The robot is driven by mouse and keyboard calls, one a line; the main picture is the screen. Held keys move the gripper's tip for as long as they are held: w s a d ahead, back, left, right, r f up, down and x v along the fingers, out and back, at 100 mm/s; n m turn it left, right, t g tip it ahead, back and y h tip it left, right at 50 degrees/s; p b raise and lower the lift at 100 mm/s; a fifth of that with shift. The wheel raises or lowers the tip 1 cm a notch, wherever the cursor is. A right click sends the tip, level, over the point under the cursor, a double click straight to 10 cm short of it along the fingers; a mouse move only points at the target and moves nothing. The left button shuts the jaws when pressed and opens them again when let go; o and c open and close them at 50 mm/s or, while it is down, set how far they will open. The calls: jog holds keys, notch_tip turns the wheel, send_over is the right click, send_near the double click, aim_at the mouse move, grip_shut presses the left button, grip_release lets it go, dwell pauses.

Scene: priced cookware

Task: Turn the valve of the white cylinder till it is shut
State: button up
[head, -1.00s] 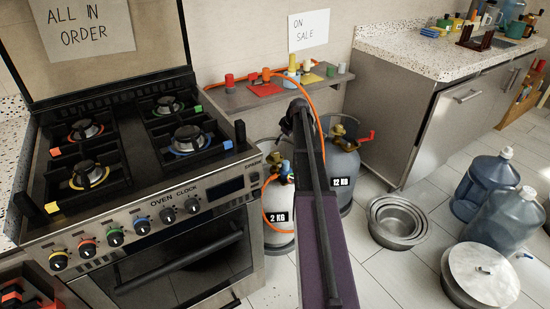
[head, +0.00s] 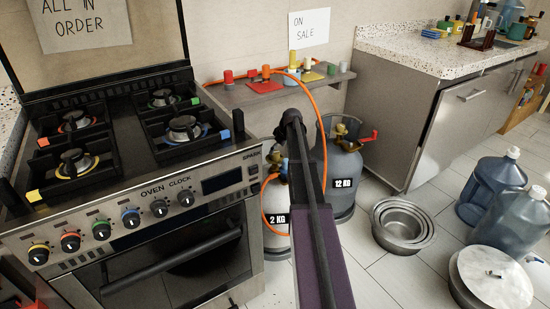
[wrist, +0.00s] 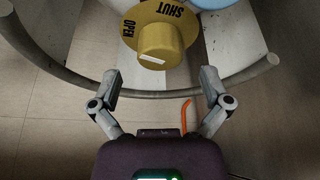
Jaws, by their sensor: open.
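The white cylinder (head: 277,236), labelled 2 KG, stands on the floor right of the stove. In the head view my arm covers part of it and most of its top. In the wrist view a yellow valve knob (wrist: 165,40) with a white mark sits on a yellow plate lettered SHUT and OPEN. The white mark is on the knob's near side, apart from both words. My gripper (wrist: 160,77) is open and empty. Its two fingers are spread left and right, just short of the knob and not touching it. The head view does not show the fingers clearly.
A grey curved rail (wrist: 160,94) runs between gripper and knob region. An orange hose (head: 264,205) loops by the white cylinder. A grey 12 KG cylinder (head: 341,190) stands close right. The stove (head: 160,220) is close left. Metal bowls (head: 402,226) lie further right.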

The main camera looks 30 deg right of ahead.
aim_at(275, 153)
jog(key=shift+b+x, duration=1.15)
jog(key=shift+x, duration=0.4)
jog(key=c, duration=1.2)
